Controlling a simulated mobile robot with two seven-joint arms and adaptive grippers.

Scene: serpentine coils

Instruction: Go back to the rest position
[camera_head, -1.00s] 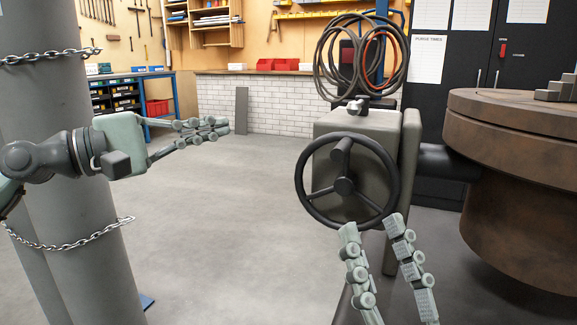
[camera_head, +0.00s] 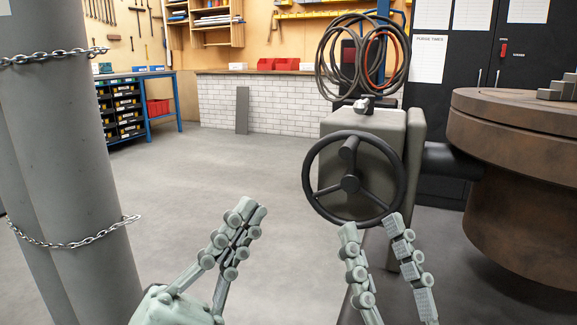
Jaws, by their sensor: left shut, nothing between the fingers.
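My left gripper (camera_head: 250,210) is at the lower middle left, pointing up and away from me. Its fingers are together and hold nothing. My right gripper (camera_head: 370,222) is at the lower right of centre, its two fingers apart with nothing between them. Its fingertips show just below the rim of a black handwheel (camera_head: 350,183). The picture does not show whether they touch it. The palm of the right gripper is out of the frame.
The handwheel is on a grey machine housing (camera_head: 400,150). Grey columns with chains (camera_head: 70,160) stand at the left. A large brown round table (camera_head: 515,165) is at the right. Coiled hoses (camera_head: 362,55) hang behind the housing. The floor (camera_head: 215,165) between is clear.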

